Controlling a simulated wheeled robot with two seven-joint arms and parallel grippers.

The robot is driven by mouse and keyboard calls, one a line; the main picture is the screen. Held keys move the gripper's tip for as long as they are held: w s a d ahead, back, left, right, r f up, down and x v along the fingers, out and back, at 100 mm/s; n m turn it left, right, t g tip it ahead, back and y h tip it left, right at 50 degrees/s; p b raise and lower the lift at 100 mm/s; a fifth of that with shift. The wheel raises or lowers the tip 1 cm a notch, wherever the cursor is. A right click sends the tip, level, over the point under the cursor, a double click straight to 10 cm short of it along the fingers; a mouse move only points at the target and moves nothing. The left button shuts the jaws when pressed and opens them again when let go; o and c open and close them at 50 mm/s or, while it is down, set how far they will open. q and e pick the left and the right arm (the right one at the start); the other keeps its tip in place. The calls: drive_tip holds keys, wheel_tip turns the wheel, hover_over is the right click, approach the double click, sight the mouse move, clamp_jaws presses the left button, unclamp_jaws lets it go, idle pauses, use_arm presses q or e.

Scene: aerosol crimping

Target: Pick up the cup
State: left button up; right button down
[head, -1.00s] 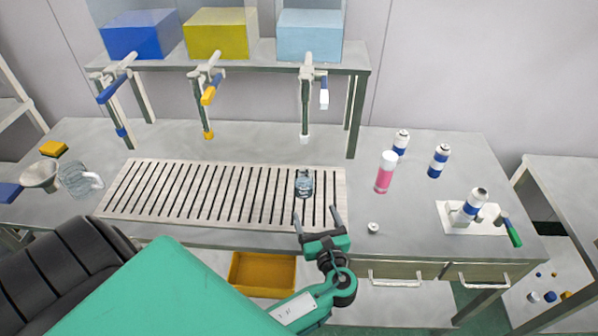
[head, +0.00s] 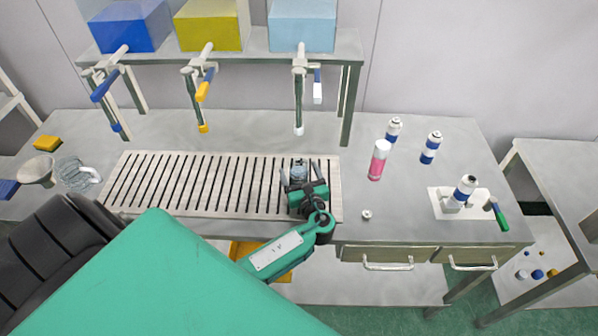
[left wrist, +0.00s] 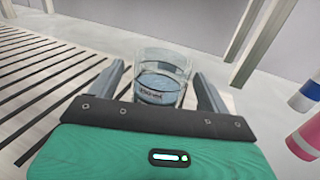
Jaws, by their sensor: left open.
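The cup (head: 298,170) is a clear glass vessel with liquid inside. It stands upright at the right end of the slatted rack, under the tap of the light blue tank. In the left wrist view the cup (left wrist: 162,78) stands between the two fingers, with a small dark label on its front. My left gripper (head: 301,174) is open, with a finger on each side of the cup. Gaps seem to show beside the glass, and I cannot tell whether either finger touches it. The gripper body hides the cup's lower front in the head view. My right gripper is not in view.
The slatted rack (head: 190,184) lies on the grey table. Three taps hang above it from blue, yellow and light blue tanks. A glass jug (head: 75,174) stands at the left. A pink can (head: 378,160) and blue-white cans (head: 431,148) stand to the right. A small cap (head: 366,215) lies near the front edge.

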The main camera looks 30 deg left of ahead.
use_arm(q)
drive_tip(key=x, duration=0.2)
drive_tip(key=shift+w+a+f, duration=0.1)
drive_tip(key=shift+w+a, duration=0.15)
drive_tip(key=shift+a, duration=0.1)
drive_tip(key=shift+d, duration=0.1)
drive_tip(key=c, duration=1.1)
